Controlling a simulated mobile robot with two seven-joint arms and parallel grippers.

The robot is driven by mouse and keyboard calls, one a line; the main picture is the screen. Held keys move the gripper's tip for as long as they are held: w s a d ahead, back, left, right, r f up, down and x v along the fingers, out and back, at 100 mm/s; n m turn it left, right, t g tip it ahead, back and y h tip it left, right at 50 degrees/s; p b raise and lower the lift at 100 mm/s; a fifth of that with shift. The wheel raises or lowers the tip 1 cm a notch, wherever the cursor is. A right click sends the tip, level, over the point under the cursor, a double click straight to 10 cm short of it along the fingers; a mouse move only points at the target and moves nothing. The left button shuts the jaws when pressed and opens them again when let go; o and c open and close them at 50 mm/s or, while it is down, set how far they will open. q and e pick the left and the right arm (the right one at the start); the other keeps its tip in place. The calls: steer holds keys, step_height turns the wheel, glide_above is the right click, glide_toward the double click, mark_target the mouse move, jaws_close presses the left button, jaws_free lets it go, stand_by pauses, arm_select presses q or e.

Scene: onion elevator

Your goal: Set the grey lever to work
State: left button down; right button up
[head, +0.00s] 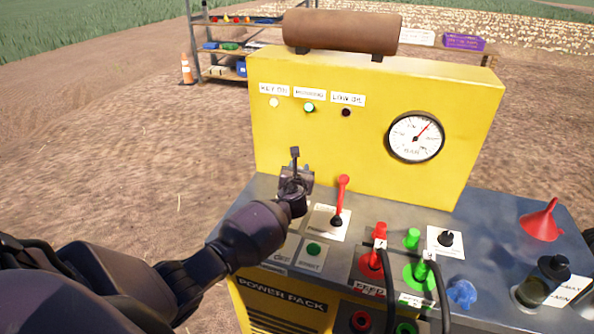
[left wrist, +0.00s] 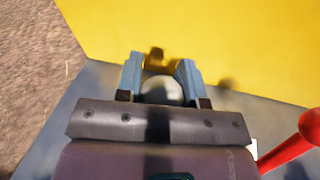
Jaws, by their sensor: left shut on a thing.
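My left gripper (head: 296,176) is at the left end of the yellow machine's grey top, in front of the upright yellow panel. In the left wrist view its two blue-grey fingers (left wrist: 160,76) are closed around a rounded pale-grey knob, the grey lever (left wrist: 160,92). The lever's shaft and base are hidden behind the gripper in both views. A red lever (head: 341,196) stands upright just right of the gripper, apart from it; its red knob also shows in the left wrist view (left wrist: 312,127). My right gripper is not in view.
The yellow panel (head: 380,85) carries lamps, the middle one (head: 309,107) green, and a pressure gauge (head: 416,137). A green start button (head: 314,249), hose couplings (head: 379,240) and a red funnel (head: 542,220) are on the top. Shelves (head: 225,62) stand behind; bare soil lies left.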

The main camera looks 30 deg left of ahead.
arm_select(q)
steer(key=shift+s+d+f, duration=0.2)
steer(key=shift+f, duration=0.45)
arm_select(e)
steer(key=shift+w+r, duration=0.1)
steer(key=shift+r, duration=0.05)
arm_select(q)
steer(key=c, duration=1.1)
jaws_free()
steer(key=o, duration=0.3)
steer(key=shift+w, duration=0.15)
steer(key=shift+o, duration=0.2)
steer(key=shift+r, duration=0.3)
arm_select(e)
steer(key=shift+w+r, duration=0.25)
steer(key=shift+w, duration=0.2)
